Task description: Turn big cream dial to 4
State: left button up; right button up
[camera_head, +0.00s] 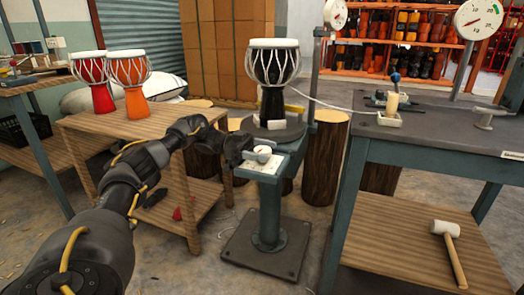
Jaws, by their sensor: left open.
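A cream dial knob (263,151) with a small red mark sits on a white plate (258,165) at the front of the drum stand. The numbers on the plate are too small to read. My left gripper (244,150) is dark and open, right beside the knob on its left. I cannot tell whether it touches the knob. Behind the knob, a black and white goblet drum (273,75) stands upright on the stand's round dark platform (290,131). My right gripper is not in view.
Red (95,82) and orange (130,82) drums stand on a wooden table (110,127) at left. The right bench (430,132) carries a cream upright piece (392,103), a blue-topped lever (395,77) and a round gauge (479,17). A mallet (447,240) lies on its lower shelf.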

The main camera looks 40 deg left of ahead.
pick_arm(q)
jog(key=p+v, duration=0.2)
jog(key=v, duration=0.9)
dwell(0.3)
